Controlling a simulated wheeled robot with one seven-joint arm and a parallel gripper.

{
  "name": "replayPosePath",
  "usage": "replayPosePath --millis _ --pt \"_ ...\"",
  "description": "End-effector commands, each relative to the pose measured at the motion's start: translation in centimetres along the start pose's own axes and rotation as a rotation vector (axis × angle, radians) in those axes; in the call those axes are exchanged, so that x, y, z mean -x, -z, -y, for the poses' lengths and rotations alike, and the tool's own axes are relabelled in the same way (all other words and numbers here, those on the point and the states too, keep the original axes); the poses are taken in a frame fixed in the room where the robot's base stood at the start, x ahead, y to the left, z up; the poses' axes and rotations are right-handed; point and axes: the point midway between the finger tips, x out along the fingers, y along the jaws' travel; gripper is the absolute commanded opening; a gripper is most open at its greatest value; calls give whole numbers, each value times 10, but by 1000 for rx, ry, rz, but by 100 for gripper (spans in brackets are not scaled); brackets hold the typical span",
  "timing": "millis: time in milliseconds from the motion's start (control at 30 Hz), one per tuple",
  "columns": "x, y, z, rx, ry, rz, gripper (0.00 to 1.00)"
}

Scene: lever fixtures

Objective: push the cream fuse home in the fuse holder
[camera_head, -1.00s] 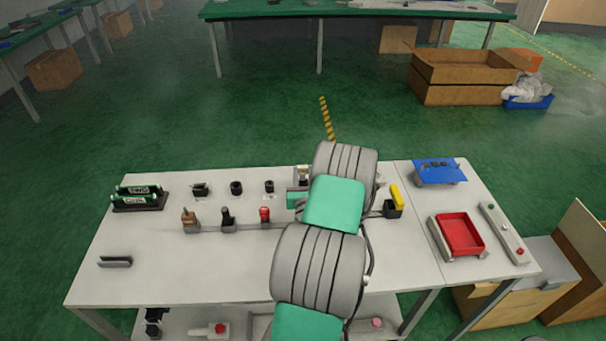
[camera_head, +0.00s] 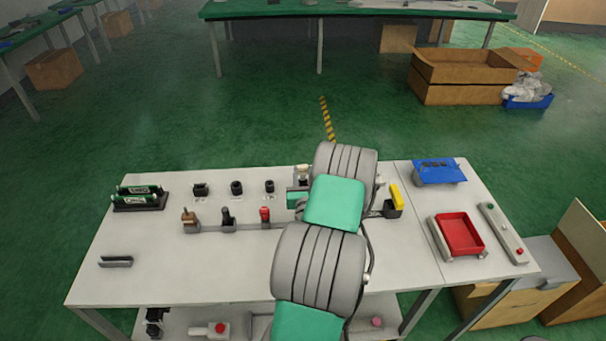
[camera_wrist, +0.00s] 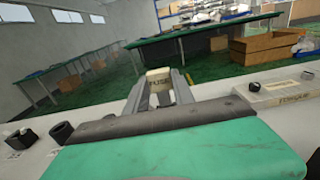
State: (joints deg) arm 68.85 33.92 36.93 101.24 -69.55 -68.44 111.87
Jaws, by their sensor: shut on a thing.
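The cream fuse (camera_wrist: 158,77), with dark lettering on its face, is between the two grey fingers of my gripper (camera_wrist: 160,92) in the wrist view. The fingers are shut on it. In the head view the fuse's pale top (camera_head: 303,168) shows just left of my arm at the table's back edge, above a dark part (camera_head: 303,182) that may be the fuse holder. My arm and gripper hide most of the holder, and I cannot tell how deep the fuse sits.
Black fittings (camera_head: 236,187) and several levers (camera_head: 228,220) stand left of my arm. A yellow-handled switch (camera_head: 395,200) is close on the right. A red tray (camera_head: 459,234) and a blue stand (camera_head: 438,171) are farther right. The front left tabletop is mostly clear.

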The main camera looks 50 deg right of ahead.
Motion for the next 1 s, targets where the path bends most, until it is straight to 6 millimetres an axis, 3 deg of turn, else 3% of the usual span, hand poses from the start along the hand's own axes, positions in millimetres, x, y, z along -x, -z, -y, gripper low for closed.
replayPosePath --millis 1000 --pt "0 17 0 0 0 0 0"
